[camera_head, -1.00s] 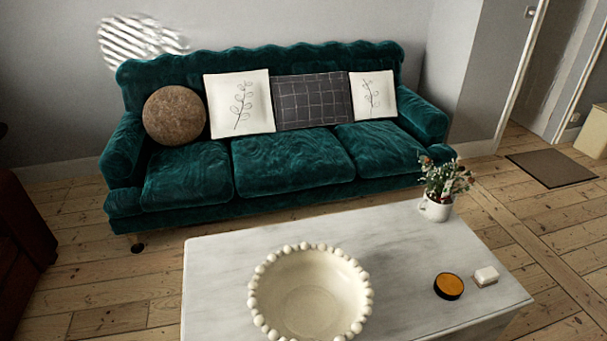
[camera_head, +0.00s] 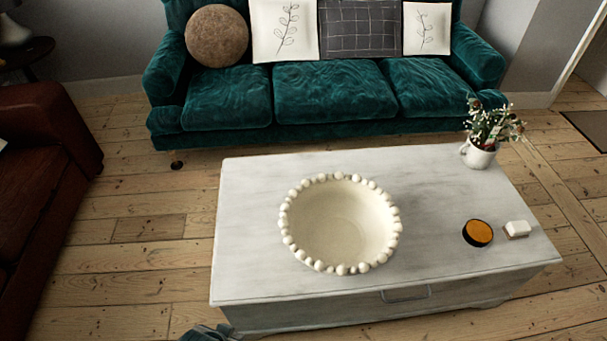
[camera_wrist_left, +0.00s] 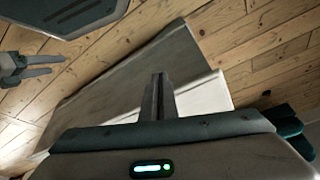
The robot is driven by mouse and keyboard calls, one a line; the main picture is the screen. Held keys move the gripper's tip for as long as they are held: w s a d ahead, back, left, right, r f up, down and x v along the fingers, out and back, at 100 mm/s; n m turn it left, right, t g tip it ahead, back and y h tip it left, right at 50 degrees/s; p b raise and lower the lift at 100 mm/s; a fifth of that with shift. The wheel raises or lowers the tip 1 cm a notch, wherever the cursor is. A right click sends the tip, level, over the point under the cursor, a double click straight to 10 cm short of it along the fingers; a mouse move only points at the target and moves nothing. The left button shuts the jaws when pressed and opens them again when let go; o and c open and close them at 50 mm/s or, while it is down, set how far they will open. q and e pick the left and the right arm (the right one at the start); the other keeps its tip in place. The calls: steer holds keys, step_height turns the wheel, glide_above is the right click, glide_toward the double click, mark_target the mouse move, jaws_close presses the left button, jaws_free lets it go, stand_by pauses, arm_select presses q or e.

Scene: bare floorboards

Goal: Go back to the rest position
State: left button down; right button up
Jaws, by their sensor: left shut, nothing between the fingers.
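A small dark part of my left gripper (camera_head: 210,333) shows at the bottom edge of the head view, in front of the coffee table's left end. In the left wrist view the left gripper's fingers (camera_wrist_left: 158,97) are together with nothing between them. My right gripper (camera_wrist_left: 40,66) shows small at the left of that view, with its two fingers apart and nothing seen between them. The white coffee table (camera_head: 250,210) is below the left fingers in the wrist view, and neither gripper is seen holding anything.
The table bears a cream beaded bowl (camera_head: 340,226), an orange-topped round container (camera_head: 477,233), a white block (camera_head: 517,229) and a potted plant (camera_head: 480,155). A teal sofa (camera_head: 330,95) stands behind. A brown leather seat (camera_head: 45,150) is at left, with bare floor between.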

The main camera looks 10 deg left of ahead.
arm_select(q)
step_height(320, 180, down, 26)
steer(key=s+d+t+b, duration=0.1)
steer(key=s+d, duration=0.1)
steer(key=shift+r+h+b, duration=0.25)
steer(key=shift+h+b, duration=0.05)
steer(key=shift+b, duration=0.1)
arm_select(e)
steer(key=shift+s+d+f+g, duration=0.35)
steer(key=shift+d+f, duration=0.1)
steer(key=shift+d, duration=0.05)
steer(key=shift+s+d+f+g, duration=0.3)
steer(key=shift+d+f+g, duration=0.05)
steer(key=shift+d+f, duration=0.15)
